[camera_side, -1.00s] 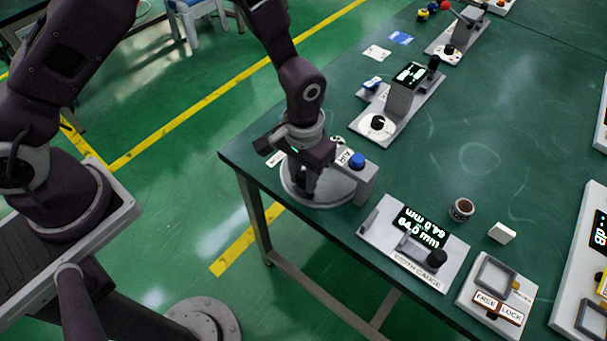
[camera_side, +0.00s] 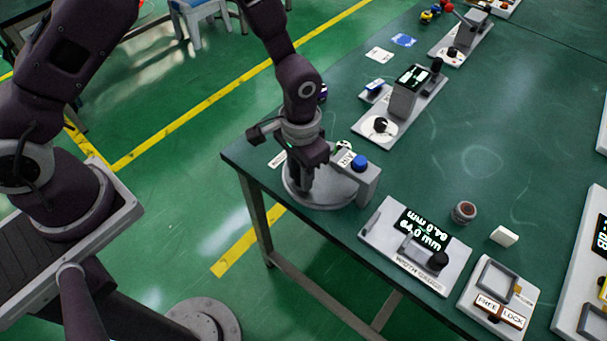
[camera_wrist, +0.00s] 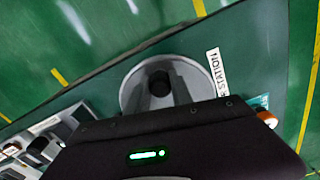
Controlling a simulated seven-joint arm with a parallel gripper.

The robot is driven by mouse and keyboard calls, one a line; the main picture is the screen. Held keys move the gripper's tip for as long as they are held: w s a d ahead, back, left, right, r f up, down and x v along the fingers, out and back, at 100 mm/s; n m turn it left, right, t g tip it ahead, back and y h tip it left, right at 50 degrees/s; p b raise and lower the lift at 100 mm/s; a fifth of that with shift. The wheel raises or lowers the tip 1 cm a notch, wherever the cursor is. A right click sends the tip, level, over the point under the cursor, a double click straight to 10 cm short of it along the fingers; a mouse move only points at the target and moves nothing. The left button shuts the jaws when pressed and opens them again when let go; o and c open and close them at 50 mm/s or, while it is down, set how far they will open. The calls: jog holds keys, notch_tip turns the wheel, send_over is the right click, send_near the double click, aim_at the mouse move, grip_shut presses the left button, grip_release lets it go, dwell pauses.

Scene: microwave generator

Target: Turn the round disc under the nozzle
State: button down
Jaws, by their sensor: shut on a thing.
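The round grey disc (camera_side: 318,200) lies at the near left corner of the green table. It also shows in the wrist view (camera_wrist: 135,92), with a dark round piece (camera_wrist: 159,83) standing near its middle. A grey stand with a blue button (camera_side: 360,161) is beside the disc on the right; its nozzle is not clear to me. My gripper (camera_side: 300,192) points down over the disc, its fingers low against it. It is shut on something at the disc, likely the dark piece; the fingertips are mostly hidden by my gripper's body.
A width gauge (camera_side: 405,268) stands on the right, with a small brown-topped jar (camera_side: 464,212) and a white block (camera_side: 504,236) behind it. A device with a dial (camera_side: 380,127) stands further back. The table's edge runs close to the disc.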

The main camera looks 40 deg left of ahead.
jog(key=shift+w+a+m, duration=0.25)
jog(key=shift+a+m, duration=0.25)
jog(key=shift+m, duration=0.45)
jog(key=shift+w+a+m, duration=0.25)
jog(key=shift+a+m, duration=0.25)
jog(key=shift+m, duration=0.45)
jog(key=shift+w+a+m, duration=0.4)
jog(key=shift+a+m, duration=0.05)
jog(key=shift+m, duration=0.65)
jog(key=shift+w+a+m, duration=0.4)
jog(key=shift+m, duration=0.7)
jog(key=shift+w+a+m, duration=0.3)
jog(key=shift+w+m, duration=0.25)
jog(key=shift+m, duration=0.5)
jog(key=shift+w+a+m, duration=0.25)
jog(key=shift+w+m, duration=0.3)
jog(key=shift+m, duration=0.5)
jog(key=shift+w+m, duration=0.7)
jog(key=shift+m, duration=0.6)
jog(key=shift+w+r+m, duration=0.1)
jog(key=shift+w+m, duration=0.05)
jog(key=shift+m, duration=0.15)
jog(key=c, duration=1.1)
grip_release()
jog(key=shift+c, duration=0.2)
notch_tip(320, 180, up, 7)
